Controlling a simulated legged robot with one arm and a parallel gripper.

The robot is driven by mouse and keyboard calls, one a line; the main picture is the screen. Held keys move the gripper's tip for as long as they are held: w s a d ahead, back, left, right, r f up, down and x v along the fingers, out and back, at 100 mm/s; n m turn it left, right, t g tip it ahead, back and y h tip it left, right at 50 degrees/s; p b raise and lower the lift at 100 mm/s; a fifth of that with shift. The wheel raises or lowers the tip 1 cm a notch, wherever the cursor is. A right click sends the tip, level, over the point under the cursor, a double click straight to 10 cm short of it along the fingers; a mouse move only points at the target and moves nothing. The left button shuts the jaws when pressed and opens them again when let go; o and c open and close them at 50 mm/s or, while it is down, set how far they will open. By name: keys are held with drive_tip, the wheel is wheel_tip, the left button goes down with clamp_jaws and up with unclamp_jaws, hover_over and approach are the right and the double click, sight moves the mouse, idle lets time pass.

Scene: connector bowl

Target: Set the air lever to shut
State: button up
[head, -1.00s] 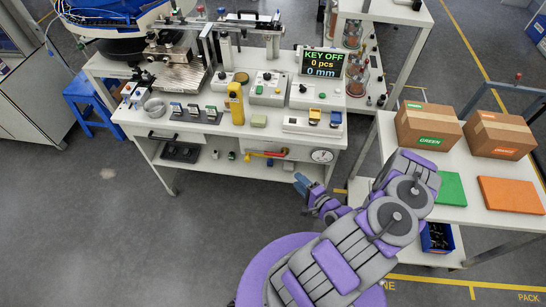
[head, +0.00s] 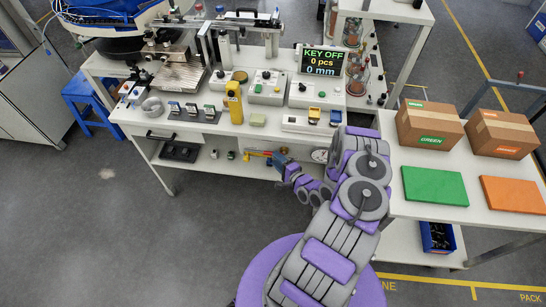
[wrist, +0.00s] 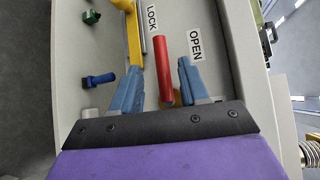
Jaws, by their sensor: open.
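The air lever is a red bar (wrist: 162,68) beside a yellow part (wrist: 133,32) in the wrist view. It stands between a LOCK label (wrist: 152,18) on the left and an OPEN label (wrist: 195,45) on the right. My gripper (wrist: 157,72) is open, its two blue fingers on either side of the red bar with gaps visible. In the head view my gripper (head: 280,161) reaches the workbench's lower shelf, at the right end of the yellow part (head: 256,152). It hides part of the lever there.
A small blue-handled piece (wrist: 98,80) and a green piece (wrist: 91,17) lie left of the fingers. A round gauge (head: 320,156) is close right of my gripper. The tabletop (head: 215,128) overhangs the shelf. The floor in front is clear.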

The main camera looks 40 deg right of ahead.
drive_tip(key=w, duration=0.3)
drive_tip(key=shift+w+f, duration=0.15)
drive_tip(key=shift+w, duration=0.05)
drive_tip(key=shift+c, duration=0.3)
clamp_jaws()
idle(0.3)
